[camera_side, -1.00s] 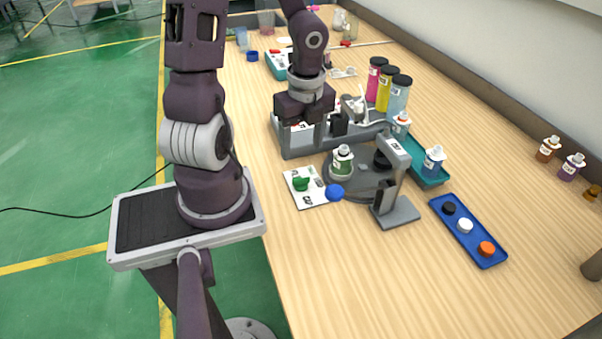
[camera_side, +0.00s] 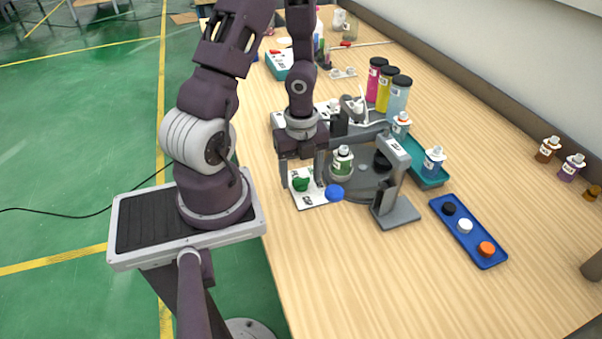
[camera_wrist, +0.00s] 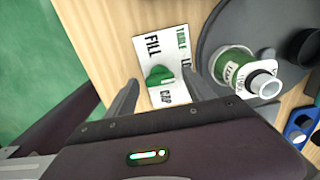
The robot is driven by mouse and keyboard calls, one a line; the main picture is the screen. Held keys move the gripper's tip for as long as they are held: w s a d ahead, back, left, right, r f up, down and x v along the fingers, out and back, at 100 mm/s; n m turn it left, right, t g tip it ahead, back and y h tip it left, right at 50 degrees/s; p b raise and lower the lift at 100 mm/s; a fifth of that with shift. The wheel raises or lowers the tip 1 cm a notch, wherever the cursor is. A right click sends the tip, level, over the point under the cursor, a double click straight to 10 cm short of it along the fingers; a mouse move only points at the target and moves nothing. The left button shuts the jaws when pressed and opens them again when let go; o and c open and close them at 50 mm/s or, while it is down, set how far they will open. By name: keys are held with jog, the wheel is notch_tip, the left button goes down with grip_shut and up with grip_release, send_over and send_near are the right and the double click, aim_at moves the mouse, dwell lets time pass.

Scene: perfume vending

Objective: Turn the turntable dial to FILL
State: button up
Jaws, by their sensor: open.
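The green dial (camera_side: 301,184) sits on a white label card (camera_side: 312,199) at the table's left edge. In the wrist view the green dial (camera_wrist: 158,76) lies between my fingertips, and the card (camera_wrist: 172,42) reads FILL on one side and CAP on another. My gripper (camera_side: 303,182) is open, pointing down, with its fingers on either side of the dial; I cannot tell whether they touch it. The grey turntable (camera_side: 367,179) holds a green bottle (camera_side: 342,162) with a white top, just right of my gripper.
A blue ball-like knob (camera_side: 334,192) is beside the card. A grey stand (camera_side: 395,190) rises over the turntable. A blue tray (camera_side: 468,230) holds caps, and a teal tray (camera_side: 430,172) holds bottles. The near table is clear.

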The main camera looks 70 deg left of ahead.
grip_shut()
jog(key=shift+n, duration=0.3)
jog(key=n, duration=0.3)
jog(key=shift+n, duration=0.3)
jog(key=n, duration=0.4)
jog(key=shift+n, duration=0.3)
jog(key=n, duration=0.4)
jog(key=shift+n, duration=2.5)
